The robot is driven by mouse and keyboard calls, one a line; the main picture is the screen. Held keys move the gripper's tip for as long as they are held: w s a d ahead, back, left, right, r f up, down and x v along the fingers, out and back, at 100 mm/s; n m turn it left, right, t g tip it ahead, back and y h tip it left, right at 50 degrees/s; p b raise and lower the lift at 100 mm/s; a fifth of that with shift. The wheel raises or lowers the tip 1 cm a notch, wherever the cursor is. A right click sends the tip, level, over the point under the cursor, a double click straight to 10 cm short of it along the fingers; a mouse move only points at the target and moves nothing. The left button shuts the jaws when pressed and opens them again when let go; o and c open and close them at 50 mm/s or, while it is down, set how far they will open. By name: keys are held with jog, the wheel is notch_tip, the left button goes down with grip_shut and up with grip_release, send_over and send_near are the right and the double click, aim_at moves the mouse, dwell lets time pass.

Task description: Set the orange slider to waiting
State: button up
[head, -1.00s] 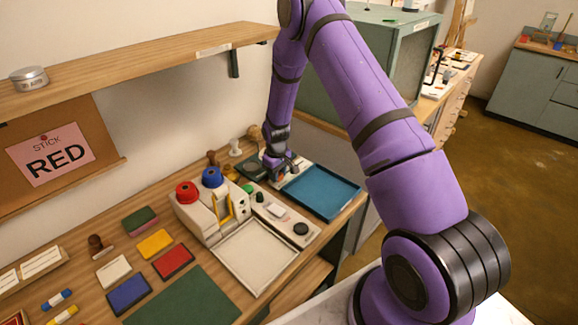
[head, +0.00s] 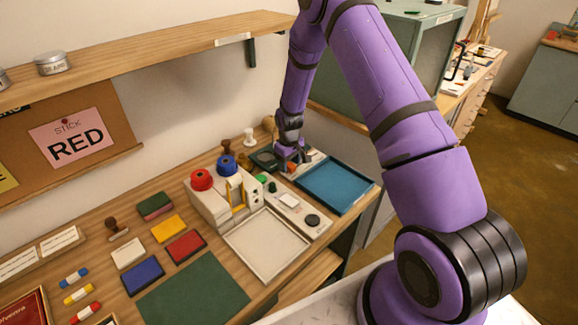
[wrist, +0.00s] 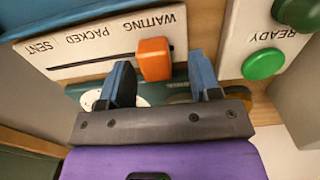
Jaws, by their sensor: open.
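The orange slider (wrist: 155,59) sits in the slot of a pale panel (wrist: 75,58), near the slot's right end in the wrist view. The label WAITING is beside it; PACKED and SENT are further left, all printed upside down in this view. My gripper (wrist: 163,72) is open, with one blue finger on each side of the orange knob and a visible gap on both sides.
A blue tray (head: 335,187) lies right of my gripper. A pale panel with a green READY button (wrist: 264,64) is close by. A shelf overhangs the table's back left.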

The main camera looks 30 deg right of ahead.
notch_tip(320, 180, up, 9)
jog(key=shift+r, duration=0.15)
dwell(0.6)
notch_tip(320, 180, up, 14)
jog(key=r+t, duration=0.1)
send_over(289, 165)
jog(key=s+a, duration=0.1)
jog(key=s, duration=0.3)
jog(key=s+a+r+m+t, duration=0.1)
jog(key=s+a+r+m, duration=0.1)
jog(key=s+r, duration=0.85)
jog(key=s+r+t, duration=0.1)
jog(key=s+r, duration=0.2)
jog(key=s, duration=0.5)
jog(key=s+a+r+m+t, duration=0.1)
jog(key=s+r, duration=0.3)
jog(key=s, duration=0.4)
jog(key=s+r+t, duration=0.1)
jog(key=s+r, duration=0.3)
jog(key=s, duration=0.4)
jog(key=shift+a+r+m, duration=0.2)
jog(key=shift+m, duration=0.1)
